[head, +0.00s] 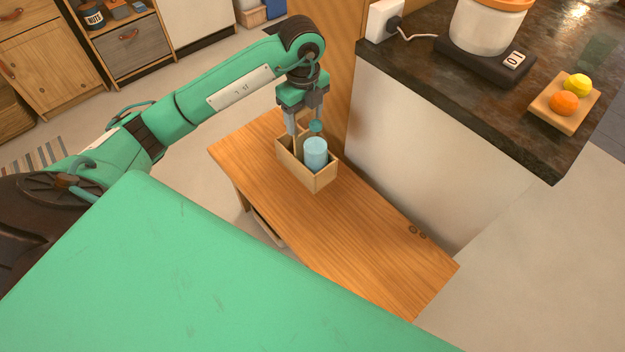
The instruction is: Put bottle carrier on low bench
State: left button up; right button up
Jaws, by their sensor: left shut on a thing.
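The bottle carrier (321,180) is an open light-wood box with a pale blue bottle (316,152) standing in it. It is over the far end of the low bench (350,225), a long orange-brown wooden bench, and looks upright. I cannot tell whether it touches the bench top. My left gripper (304,133) points down at the carrier and is shut on it, around its upper middle part. The fingers partly hide what they grip. My right gripper is not in view.
A white-sided counter with a dark top (440,85) stands right of the bench. On it are a scale (485,62) with a white jar and a wooden tray (540,110) with fruit. The near half of the bench is clear. Wooden cabinets (60,55) stand at the back left.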

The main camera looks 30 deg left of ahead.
aim_at(288, 148)
pick_arm(q)
notch_tip(288, 148, down, 18)
jog(key=shift+r+b, duration=0.25)
jog(key=shift+b, duration=0.05)
jog(key=shift+f, duration=0.2)
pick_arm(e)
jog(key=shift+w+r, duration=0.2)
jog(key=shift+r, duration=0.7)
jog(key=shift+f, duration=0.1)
pick_arm(q)
jog(key=o, duration=1)
jog(key=shift+f, duration=0.2)
jog(key=o, duration=0.4)
jog(key=shift+r, duration=0.1)
jog(key=shift+o, duration=0.2)
